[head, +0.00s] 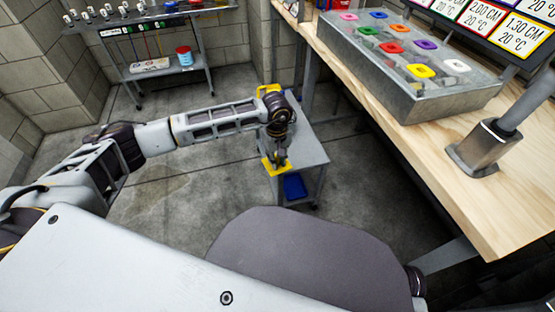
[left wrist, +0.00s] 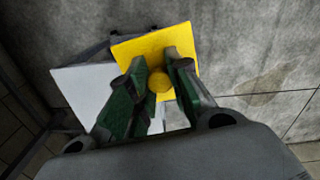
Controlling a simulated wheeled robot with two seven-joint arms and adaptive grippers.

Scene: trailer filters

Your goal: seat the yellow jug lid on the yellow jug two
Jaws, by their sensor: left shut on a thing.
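The yellow jug lid (head: 275,167) is a flat square plate with a round knob. My left gripper (head: 281,155) points down above the front left part of a small grey cart and is shut on the lid's knob. The left wrist view shows the yellow plate (left wrist: 150,50) with its knob between the green-padded fingers (left wrist: 160,82). What lies under the lid is hidden, so I cannot tell whether it touches anything. A yellow piece (head: 269,89) shows behind my wrist at the cart's far end; most of it is hidden, and I cannot tell whether it is jug two. My right gripper is out of view.
The grey cart (head: 312,152) has a blue container (head: 294,187) low at its front. A wooden bench (head: 425,140) runs along the right, with a metal tray (head: 385,75) of coloured square pieces. A grey rack (head: 170,68) stands at the back left. The floor left of the cart is clear.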

